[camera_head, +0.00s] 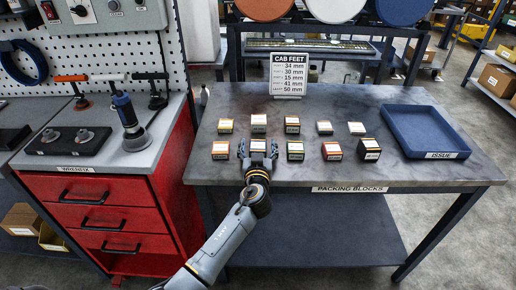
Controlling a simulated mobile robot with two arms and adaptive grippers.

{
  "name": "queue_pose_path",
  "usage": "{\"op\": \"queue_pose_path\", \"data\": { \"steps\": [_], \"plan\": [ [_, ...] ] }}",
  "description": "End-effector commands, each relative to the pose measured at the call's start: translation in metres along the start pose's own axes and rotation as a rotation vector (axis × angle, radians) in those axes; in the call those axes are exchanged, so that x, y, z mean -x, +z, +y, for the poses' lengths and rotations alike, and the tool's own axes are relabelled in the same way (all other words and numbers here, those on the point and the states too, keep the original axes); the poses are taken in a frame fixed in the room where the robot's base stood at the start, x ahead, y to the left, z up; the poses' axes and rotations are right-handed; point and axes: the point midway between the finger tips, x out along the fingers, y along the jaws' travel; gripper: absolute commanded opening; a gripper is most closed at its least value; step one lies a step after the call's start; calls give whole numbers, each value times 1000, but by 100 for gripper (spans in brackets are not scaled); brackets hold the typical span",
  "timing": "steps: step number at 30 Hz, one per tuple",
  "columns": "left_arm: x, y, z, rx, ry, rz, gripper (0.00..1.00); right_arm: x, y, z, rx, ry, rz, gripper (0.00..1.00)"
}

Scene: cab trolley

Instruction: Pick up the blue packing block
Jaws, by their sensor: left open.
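Small packing blocks with pale labelled tops stand in two rows on the grey table. My left gripper (258,149) is open at the front row, with its fingers on either side of one block (258,144). That block's sides are mostly hidden by the gripper, so I cannot tell its colour or whether the fingers touch it. In the back row, right of the middle, a block (324,128) looks bluish, but it is too small to be sure. My right gripper is not in view.
In the front row, a green block (295,151) and a red block (331,151) stand right of the gripper, then a black one (369,149). A blue issue tray (397,112) is empty at the right. A cab feet sign (288,75) stands at the back.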

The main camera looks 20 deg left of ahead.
Motion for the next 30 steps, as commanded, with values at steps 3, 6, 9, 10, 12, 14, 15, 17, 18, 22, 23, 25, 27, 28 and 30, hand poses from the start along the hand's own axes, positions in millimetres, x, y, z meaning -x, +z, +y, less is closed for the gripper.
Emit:
{"op": "queue_pose_path", "data": {
  "steps": [3,6,9,10,12,14,15,17,18,22,23,25,27,28,30],
  "plan": [
    [0,0,0,0,0,0,76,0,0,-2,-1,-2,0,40],
    [0,0,0,0,0,0,70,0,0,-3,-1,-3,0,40],
    [0,0,0,0,0,0,49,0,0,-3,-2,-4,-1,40],
    [0,0,0,0,0,0,43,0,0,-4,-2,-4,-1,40],
    [0,0,0,0,0,-1,29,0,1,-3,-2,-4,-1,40],
    [0,0,0,0,0,-1,17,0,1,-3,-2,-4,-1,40],
    [0,0,0,0,0,-1,15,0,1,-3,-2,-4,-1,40],
    [0,0,0,0,0,0,15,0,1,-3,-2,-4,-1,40],
    [0,0,0,0,0,0,15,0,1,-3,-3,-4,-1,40],
    [0,0,0,0,0,0,15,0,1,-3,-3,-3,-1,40],
    [0,-1,0,1,0,0,15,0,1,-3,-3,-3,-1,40],
    [0,-2,0,1,0,1,15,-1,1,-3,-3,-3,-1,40],
    [0,-6,0,4,-1,2,15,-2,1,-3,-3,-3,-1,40],
    [2,-6,0,2,-1,1,15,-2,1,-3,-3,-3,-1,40],
    [12,-5,0,1,0,-1,15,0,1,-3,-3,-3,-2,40]
  ]
}}
